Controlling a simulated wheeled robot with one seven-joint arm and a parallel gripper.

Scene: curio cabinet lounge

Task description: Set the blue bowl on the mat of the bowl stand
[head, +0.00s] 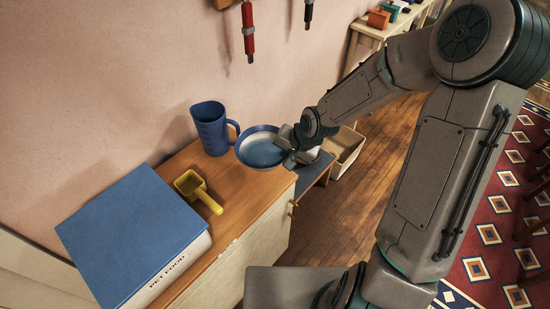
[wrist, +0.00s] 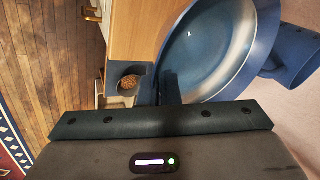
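The blue bowl (head: 262,152), with a paler inside, is at the far right end of the wooden cabinet top. It fills the upper right of the wrist view (wrist: 208,50). My gripper (head: 291,143) is at the bowl's right rim and appears shut on it; the fingers (wrist: 158,88) meet the rim in the wrist view. I cannot tell whether the bowl touches the cabinet top. A low blue-topped stand (head: 316,171), which looks like the bowl stand, is beyond the cabinet's end, partly hidden by my gripper. In the wrist view, brown kibble (wrist: 128,82) shows in a dark holder there.
A blue measuring jug (head: 211,130) stands left of the bowl. A yellow scoop (head: 197,190) and a large blue-lidded pet food box (head: 135,240) are nearer. A pale bin (head: 346,150) stands on the floor beyond the stand. Tools hang on the wall.

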